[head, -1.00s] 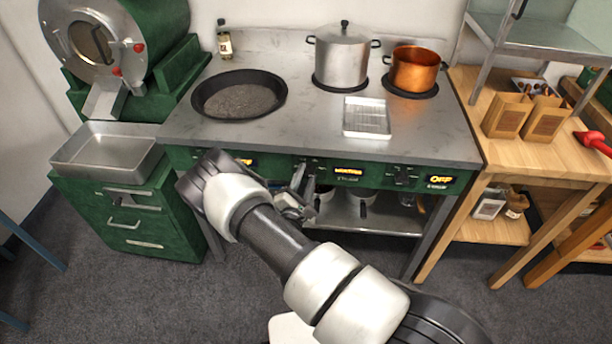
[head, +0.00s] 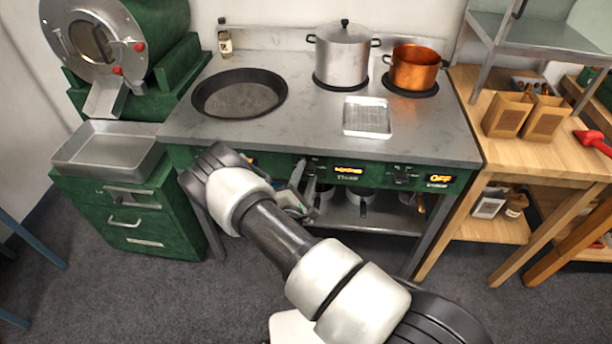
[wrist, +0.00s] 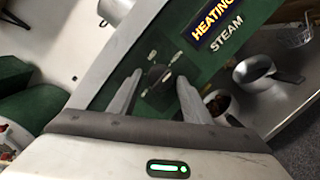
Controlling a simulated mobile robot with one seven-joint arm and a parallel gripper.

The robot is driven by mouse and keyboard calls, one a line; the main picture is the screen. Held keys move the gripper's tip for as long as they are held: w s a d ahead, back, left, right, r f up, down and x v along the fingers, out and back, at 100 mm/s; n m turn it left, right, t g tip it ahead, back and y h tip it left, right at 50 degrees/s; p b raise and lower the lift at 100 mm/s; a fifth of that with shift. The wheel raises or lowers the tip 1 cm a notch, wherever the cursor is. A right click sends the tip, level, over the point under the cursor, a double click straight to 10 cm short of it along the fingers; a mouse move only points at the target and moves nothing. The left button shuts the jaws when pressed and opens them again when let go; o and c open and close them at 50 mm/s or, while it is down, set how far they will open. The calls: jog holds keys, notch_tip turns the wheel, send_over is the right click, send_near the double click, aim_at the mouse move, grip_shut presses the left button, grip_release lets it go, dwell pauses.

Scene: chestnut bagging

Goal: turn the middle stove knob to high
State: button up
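The stove's green front panel (head: 385,174) carries the middle knob (wrist: 155,76), a dark knob with pale marks around it in the wrist view. The lit display next to it reads HEATING (wrist: 216,23), with STEAM below; it also shows in the head view (head: 348,170). My gripper (wrist: 157,84) is at the panel with its two pale fingers apart, one on either side of the knob. A gap shows between each finger and the knob; contact is not visible. In the head view my gripper (head: 304,184) is partly hidden behind my arm.
The right display (head: 440,179) reads OFF, beside another knob (head: 403,175). Pans stand on the shelf below the panel.

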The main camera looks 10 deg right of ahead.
jog(key=shift+o, duration=0.3)
jog(key=v, duration=1.7)
jog(key=shift+s+a, duration=0.2)
jog(key=shift+r, duration=0.1)
jog(key=s+d+r+m+g+h+p, duration=0.15)
jog(key=d+r+m+g+h, duration=0.35)
jog(key=r, duration=0.6)
jog(key=d+r+m+g+h+p, duration=0.2)
jog(key=d+r+m+g, duration=0.35)
jog(key=r, duration=0.45)
jog(key=s+d+r+m+g+y+p, duration=0.3)
jog(key=s+d+r+m+g+y, duration=0.25)
jog(key=s+r, duration=0.45)
jog(key=s+a+r+m+t+y+p, duration=0.1)
jog(key=s+a+r+t+y+p, duration=0.1)
jog(key=r, duration=0.7)
jog(key=s+a+r+m+t+y+p, duration=0.2)
jog(key=s+a+r+y, duration=0.3)
jog(key=r, duration=0.4)
jog(key=shift+a+m+t+y, duration=0.3)
jog(key=shift+a+t+y, duration=0.3)
jog(key=shift+y, duration=0.45)
